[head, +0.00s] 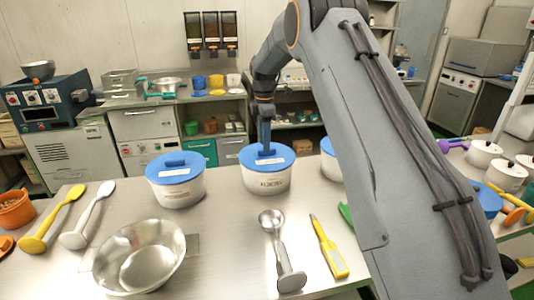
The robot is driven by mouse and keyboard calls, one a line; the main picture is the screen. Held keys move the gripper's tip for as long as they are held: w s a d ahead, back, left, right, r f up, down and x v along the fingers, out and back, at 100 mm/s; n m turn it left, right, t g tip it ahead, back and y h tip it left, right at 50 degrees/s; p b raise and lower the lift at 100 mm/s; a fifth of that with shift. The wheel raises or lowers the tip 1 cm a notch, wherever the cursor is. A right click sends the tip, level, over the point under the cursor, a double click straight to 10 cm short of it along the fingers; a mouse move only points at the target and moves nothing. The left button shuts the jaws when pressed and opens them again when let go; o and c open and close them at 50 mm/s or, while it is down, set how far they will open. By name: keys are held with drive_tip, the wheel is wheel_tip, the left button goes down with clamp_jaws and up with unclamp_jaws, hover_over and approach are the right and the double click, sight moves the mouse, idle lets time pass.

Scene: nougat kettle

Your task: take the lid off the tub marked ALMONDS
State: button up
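A white tub (268,184) with a blue lid (249,157) stands in the middle of the steel table. Its small dark print looks like ALMONDS, but it is too blurred to read surely. The lid sits on the rim. My gripper (265,147) points down at the middle of this lid, at or just above where its handle would be. The fingertips and the handle cannot be made out, so I cannot tell whether it is open or shut, or touching.
Another lidded tub (178,188) stands to the left, and a third (329,164) is partly hidden behind my arm. In front lie a metal bowl (138,262), a scoop (281,247) and a yellow tool (328,247). Two spatulas lie at left.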

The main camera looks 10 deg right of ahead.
drive_tip(key=shift+f+p, duration=0.45)
drive_tip(key=shift+f, duration=0.8)
drive_tip(key=shift+c, duration=0.5)
clamp_jaws()
drive_tip(key=shift+r, duration=0.1)
wheel_tip(320, 180, up, 13)
drive_tip(key=b, duration=0.1)
drive_tip(key=shift+b, duration=0.4)
